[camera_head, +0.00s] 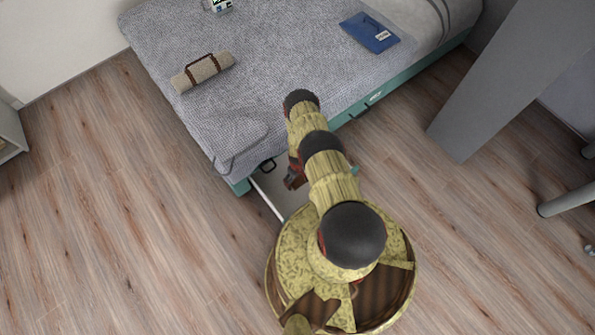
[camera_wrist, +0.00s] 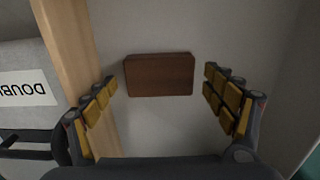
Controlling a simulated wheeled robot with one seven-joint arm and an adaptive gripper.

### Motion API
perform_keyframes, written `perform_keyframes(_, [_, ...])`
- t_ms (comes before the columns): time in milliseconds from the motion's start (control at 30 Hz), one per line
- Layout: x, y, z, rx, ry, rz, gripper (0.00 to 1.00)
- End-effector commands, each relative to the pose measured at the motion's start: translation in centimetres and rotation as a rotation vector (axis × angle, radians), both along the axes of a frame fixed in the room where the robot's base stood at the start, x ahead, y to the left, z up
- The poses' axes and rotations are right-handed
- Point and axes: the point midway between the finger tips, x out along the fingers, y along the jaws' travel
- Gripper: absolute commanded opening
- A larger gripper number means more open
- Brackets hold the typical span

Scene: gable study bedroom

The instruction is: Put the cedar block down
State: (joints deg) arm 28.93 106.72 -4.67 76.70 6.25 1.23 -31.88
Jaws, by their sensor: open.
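The cedar block (camera_wrist: 160,76) is a reddish-brown rectangular block. In the wrist view it lies on a pale flat surface (camera_wrist: 160,130), between and beyond my fingertips. My gripper (camera_wrist: 160,84) is open, with yellow-padded fingers to the left and right of the block. A gap shows on both sides, so neither finger touches it. In the head view my arm reaches down beside the bed's near side, over a pale opened drawer or tray (camera_head: 269,204). The block cannot be made out there, and my arm hides most of the gripper.
In the wrist view a light wooden strip (camera_wrist: 68,45) runs left of the block, with a grey item labelled "DOUBLE" (camera_wrist: 25,88) beyond it. The bed (camera_head: 270,60) holds a rolled mat (camera_head: 208,72) and a blue packet (camera_head: 370,33). A grey post (camera_head: 490,85) stands right.

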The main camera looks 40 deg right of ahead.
Motion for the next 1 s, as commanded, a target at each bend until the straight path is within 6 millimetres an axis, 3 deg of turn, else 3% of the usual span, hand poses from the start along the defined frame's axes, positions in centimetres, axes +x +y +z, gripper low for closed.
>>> perform_keyframes(167, [0.0,0.0,1.1,0.0,0.0,0.001,0.84])
perform_keyframes(700, [0.1,0.0,10.6,-0.002,0.0,0.0,0.84])
perform_keyframes(1000, [0.0,0.0,12.3,-0.002,0.001,0.001,0.84])
